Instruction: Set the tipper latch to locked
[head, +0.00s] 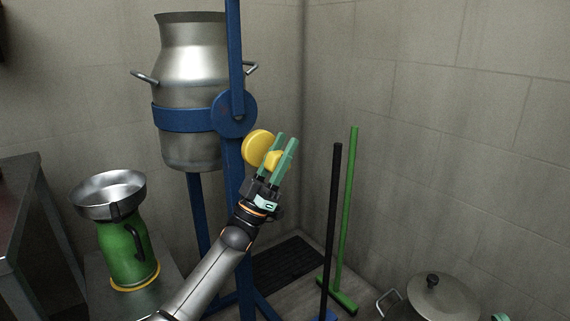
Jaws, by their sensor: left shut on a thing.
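A metal milk can (190,95) hangs upright in a blue tipper frame (182,118) with a round blue pivot plate (234,114). Below the plate is the yellow tipper latch (257,147), a round disc with a smaller grip part. My left gripper (281,152) reaches up from below and is shut on the grip part of the latch, with a green finger on each side. The fingers hide part of the latch, and I cannot read its setting.
A green machine with a metal bowl (108,193) stands on a stand at left, near a metal table (15,215). A black pole (333,210) and a green pole (347,210) stand close to the right of the gripper. A lidded pot (445,298) is at lower right.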

